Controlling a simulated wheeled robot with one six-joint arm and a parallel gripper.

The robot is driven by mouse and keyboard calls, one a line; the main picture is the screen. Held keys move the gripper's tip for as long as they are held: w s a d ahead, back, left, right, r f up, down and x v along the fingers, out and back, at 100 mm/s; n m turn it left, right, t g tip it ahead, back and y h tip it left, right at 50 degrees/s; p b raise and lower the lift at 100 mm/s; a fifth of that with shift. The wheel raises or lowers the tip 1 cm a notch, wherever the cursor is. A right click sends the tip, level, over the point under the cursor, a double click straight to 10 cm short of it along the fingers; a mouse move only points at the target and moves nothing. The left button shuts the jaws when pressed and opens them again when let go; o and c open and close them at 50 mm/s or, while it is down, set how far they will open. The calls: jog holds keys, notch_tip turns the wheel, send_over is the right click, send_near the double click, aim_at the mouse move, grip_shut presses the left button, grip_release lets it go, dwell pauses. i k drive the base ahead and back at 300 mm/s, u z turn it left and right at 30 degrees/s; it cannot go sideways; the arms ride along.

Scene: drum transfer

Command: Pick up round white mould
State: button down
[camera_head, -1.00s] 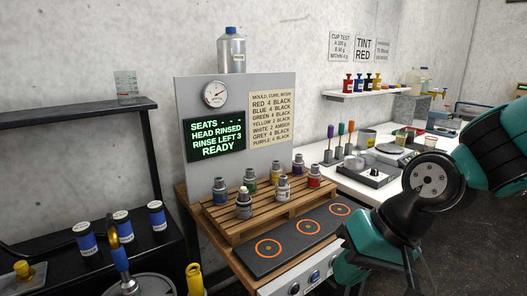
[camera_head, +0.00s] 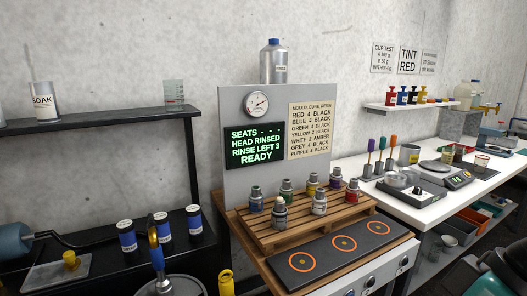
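I cannot pick out a round white mould for certain in this view. Several small grey-capped drums with coloured bands stand on a wooden pallet (camera_head: 275,238). The front-left drum (camera_head: 279,216) has a pale cap and a darker body. A sign (camera_head: 310,130) lists moulds by colour, with the line "WHITE 2 AMBER". My gripper is out of view; only a teal piece of my arm shows at the lower right edge.
A black plate (camera_head: 318,252) with three empty orange-ringed seats lies in front of the pallet. A screen (camera_head: 255,144) reads "SEATS - - -", "RINSE LEFT 3", "READY". A white bench (camera_head: 405,190) with a scale (camera_head: 458,180) is at right; a dark shelf (camera_head: 100,116) is at left.

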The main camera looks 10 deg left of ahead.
aim_at(318, 201)
jog(key=z, duration=0.75)
jog(key=i, duration=1.05)
jog(key=u, duration=2.1)
jog(key=i, duration=0.5)
jog(key=z, duration=0.05)
